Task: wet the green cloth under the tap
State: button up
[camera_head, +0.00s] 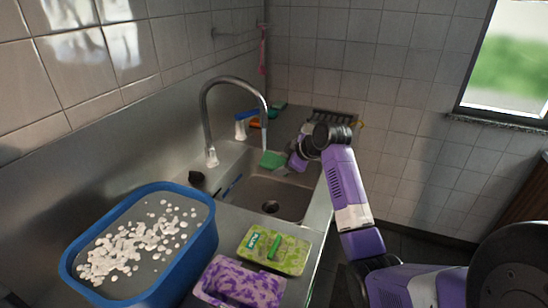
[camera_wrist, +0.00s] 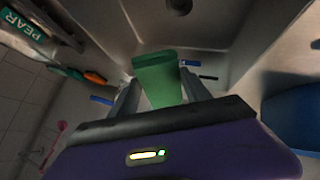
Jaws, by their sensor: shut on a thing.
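The green cloth (camera_head: 272,160) is at the back of the sink basin (camera_head: 286,192), close below the end of the curved metal tap (camera_head: 207,100). I cannot clearly tell whether water is running. My gripper (camera_head: 286,161) reaches in from the right and is shut on the cloth. In the wrist view the cloth (camera_wrist: 157,72) sticks out between the two fingers of my gripper (camera_wrist: 162,88), over the sink. The fingers hide part of it.
A blue tub (camera_head: 206,238) with white pieces stands at the front left. A green patterned package (camera_head: 290,258) and a purple patterned one (camera_head: 262,288) lie before the sink. A blue-and-white bottle (camera_head: 241,129) and a dish rack (camera_head: 334,117) stand behind.

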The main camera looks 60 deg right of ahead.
jog(key=shift+s+a+p, duration=1.1)
jog(key=shift+s+a, duration=0.65)
jog(key=shift+a, duration=0.15)
jog(key=s+a+r+p, duration=0.3)
jog(key=r+p, duration=0.1)
jog(key=p, duration=0.1)
jog(key=shift+s+a, duration=0.15)
jog(key=shift+a, duration=0.25)
dwell(1.0)
